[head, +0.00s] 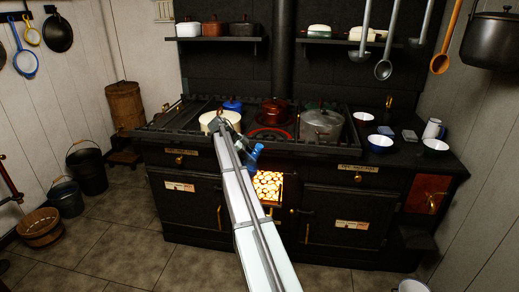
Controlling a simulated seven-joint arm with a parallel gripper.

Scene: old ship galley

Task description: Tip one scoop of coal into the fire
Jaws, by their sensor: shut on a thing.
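The fire (268,186) glows bright orange and yellow in a small square opening in the middle of the black stove's front (183,205). I cannot make out a scoop or loose coal.
Pots, including a red one (274,111) and a grey one (321,125), stand on the stove top. White bowls (380,142) stand at right. Ladles (383,69) hang above. A black bucket (88,172) and a wooden tub (41,228) stand at left. The tiled floor in front is mostly clear.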

